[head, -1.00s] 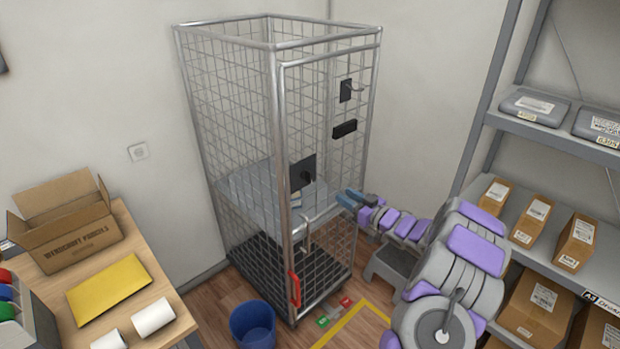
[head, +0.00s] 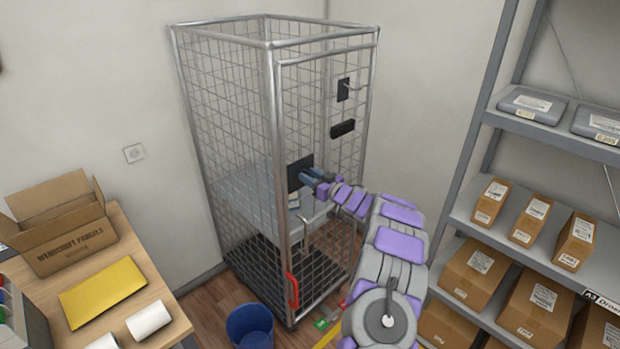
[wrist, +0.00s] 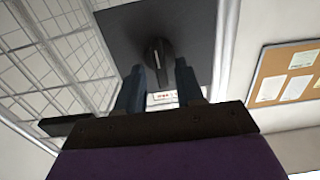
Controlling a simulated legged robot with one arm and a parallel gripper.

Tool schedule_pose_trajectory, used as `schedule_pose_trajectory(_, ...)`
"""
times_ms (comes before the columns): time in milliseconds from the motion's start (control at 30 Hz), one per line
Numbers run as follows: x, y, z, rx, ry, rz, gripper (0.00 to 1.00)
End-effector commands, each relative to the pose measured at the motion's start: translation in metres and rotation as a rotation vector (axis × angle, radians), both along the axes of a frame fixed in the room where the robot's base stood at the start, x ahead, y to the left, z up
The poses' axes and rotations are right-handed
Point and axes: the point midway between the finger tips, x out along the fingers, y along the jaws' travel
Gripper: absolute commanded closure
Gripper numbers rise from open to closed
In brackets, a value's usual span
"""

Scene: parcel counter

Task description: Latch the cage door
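The wire cage (head: 222,120) stands in the corner. Its front door (head: 325,55) looks about flush with the frame; I cannot tell whether it is fully closed. A square black latch plate (head: 299,172) sits at mid height on the front. In the wrist view the plate (wrist: 120,35) fills the upper middle and carries a dark upright turn handle (wrist: 157,58). My gripper (head: 312,176) is at the plate. In the wrist view my gripper (wrist: 161,72) is open, its fingers on either side of the handle's lower part, with gaps showing. The handle is hidden in the head view.
A smaller black plate with a lever (head: 343,89) and a black box (head: 343,128) are higher on the cage. A red handle (head: 292,289) is low on the front post. A blue bin (head: 250,326) stands in front. Parcel shelves (head: 470,225) stand right.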

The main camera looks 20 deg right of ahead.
Motion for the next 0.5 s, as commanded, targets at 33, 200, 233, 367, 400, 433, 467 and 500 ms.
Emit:
schedule_pose_trajectory(33,0.0018,0.0007,-0.0001,-0.001,0.0,0.0,0.63)
schedule_pose_trajectory(200,0.0033,0.0014,0.0003,0.001,-0.001,0.0,0.63)
schedule_pose_trajectory(233,0.0033,0.0014,0.0004,0.001,-0.001,0.0,0.63)
schedule_pose_trajectory(367,0.0032,0.0015,0.0003,0.001,-0.001,0.0,0.65)
schedule_pose_trajectory(400,0.0032,0.0015,0.0003,0.001,-0.001,0.0,0.69)
schedule_pose_trajectory(433,0.0032,0.0015,0.0003,0.001,-0.001,0.0,0.71)
schedule_pose_trajectory(467,0.0032,0.0015,0.0003,0.001,-0.001,0.0,0.74)
schedule_pose_trajectory(500,0.0032,0.0015,0.0003,0.001,-0.001,0.0,0.78)
